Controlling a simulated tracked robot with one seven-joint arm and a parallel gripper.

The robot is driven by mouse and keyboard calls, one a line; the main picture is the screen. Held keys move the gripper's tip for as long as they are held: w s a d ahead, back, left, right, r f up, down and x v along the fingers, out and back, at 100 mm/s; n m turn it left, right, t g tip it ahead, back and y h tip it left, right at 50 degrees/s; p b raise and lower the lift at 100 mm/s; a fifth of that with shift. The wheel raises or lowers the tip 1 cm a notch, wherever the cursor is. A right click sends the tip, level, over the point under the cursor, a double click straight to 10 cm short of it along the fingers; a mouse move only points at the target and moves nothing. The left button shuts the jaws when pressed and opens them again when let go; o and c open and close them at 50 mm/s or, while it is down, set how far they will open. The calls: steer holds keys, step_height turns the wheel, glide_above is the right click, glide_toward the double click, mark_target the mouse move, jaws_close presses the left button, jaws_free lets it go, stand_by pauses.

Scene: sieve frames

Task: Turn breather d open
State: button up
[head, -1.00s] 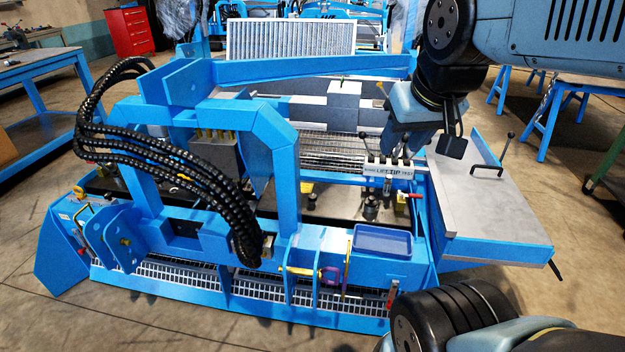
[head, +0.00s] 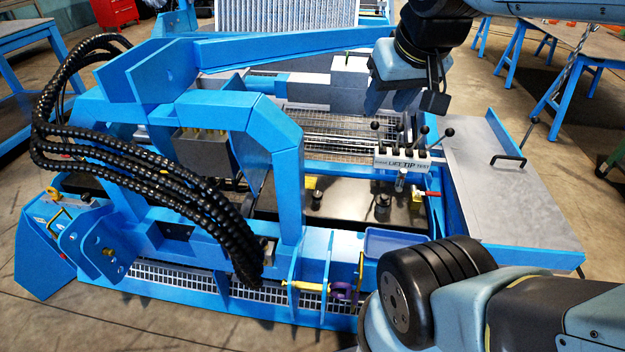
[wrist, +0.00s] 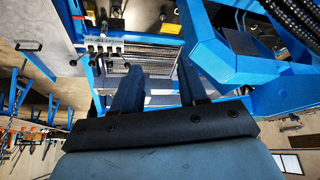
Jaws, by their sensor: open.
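No label marks breather d, so I cannot tell which fitting it is. Candidates on the blue machine are a dark round fitting (head: 316,200) and a second dark fitting (head: 382,206) on the black deck, and a red-handled valve (head: 428,194) by its right side. My gripper (head: 388,104) is above the machine's grating, behind and above the lever block (head: 402,162), touching nothing I can see. In the wrist view my gripper (wrist: 158,88) shows two blue fingers apart with nothing between them. The lever block (wrist: 103,48) is beyond them, upper left.
A blue frame arch (head: 290,180) and black hoses (head: 130,165) stand left of the fittings. A grey side table (head: 520,215) adjoins the machine at the right. A blue tray (head: 385,240) is partly hidden by my arm at the front.

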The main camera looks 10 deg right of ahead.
steer(key=o, duration=0.3)
steer(key=shift+w, duration=0.3)
steer(key=shift+o, duration=1)
steer(key=w+f+m+g, duration=0.1)
steer(key=w+f+m, duration=0.2)
steer(key=w, duration=1)
steer(key=shift+w+a+m+g+y, duration=0.3)
steer(key=shift+w+a+m, duration=0.1)
steer(key=shift+m, duration=0.8)
steer(key=m+g, duration=0.4)
steer(key=m, duration=1)
glide_above(318, 194)
step_height(318, 194, down, 41)
step_height(318, 194, down, 14)
steer(key=shift+r, duration=0.1)
steer(key=shift+c, duration=0.3)
